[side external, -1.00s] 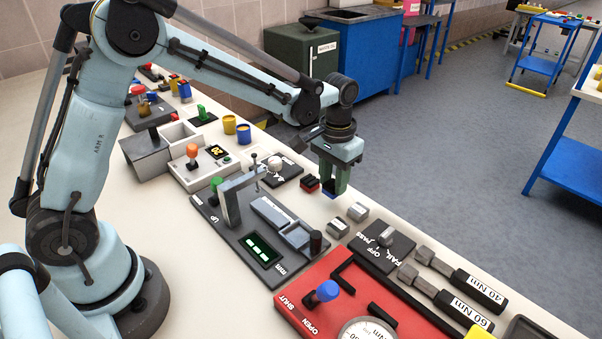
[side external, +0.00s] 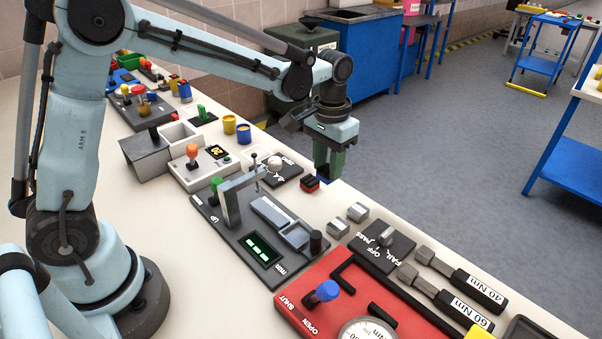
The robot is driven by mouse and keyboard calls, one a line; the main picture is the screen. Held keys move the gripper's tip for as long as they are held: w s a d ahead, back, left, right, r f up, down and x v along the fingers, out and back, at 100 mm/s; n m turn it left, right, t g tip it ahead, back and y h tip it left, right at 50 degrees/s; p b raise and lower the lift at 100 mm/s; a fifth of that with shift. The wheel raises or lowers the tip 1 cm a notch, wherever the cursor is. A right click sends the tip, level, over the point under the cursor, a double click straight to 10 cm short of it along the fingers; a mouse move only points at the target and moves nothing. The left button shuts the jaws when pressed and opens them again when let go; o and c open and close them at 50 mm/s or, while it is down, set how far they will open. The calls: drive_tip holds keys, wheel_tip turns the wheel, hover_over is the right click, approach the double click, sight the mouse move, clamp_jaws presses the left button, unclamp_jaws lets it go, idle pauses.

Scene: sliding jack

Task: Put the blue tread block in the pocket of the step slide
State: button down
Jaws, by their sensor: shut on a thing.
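My gripper (side external: 329,172) is shut on the blue tread block (side external: 323,178), which shows only as a small blue patch between the fingers. It holds the block above the far edge of the bench, up and to the right of the step slide. The step slide (side external: 270,212) is a grey slide on a dark base plate with a green display. Its open pocket (side external: 296,236) is at the near right end and looks empty. My gripper is apart from the slide.
A dark red block (side external: 310,184) and two grey blocks (side external: 338,228) lie on the bench beyond the slide. A grey bracket (side external: 230,202) and a black knob (side external: 316,241) stand up close to the slide. A red fixture (side external: 345,290) lies in front.

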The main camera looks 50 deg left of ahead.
drive_tip(key=s+a+r, duration=0.4)
drive_tip(key=s+r, duration=0.5)
drive_tip(key=r, duration=0.1)
drive_tip(key=n, duration=1.8)
hover_over(160, 188)
wheel_tip(160, 188, down, 13)
drive_tip(key=shift+r, duration=0.1)
drive_tip(key=shift+f, duration=2)
drive_tip(key=shift+f, duration=0.1)
drive_tip(key=c, duration=0.7)
unclamp_jaws()
drive_tip(key=shift+c, duration=0.2)
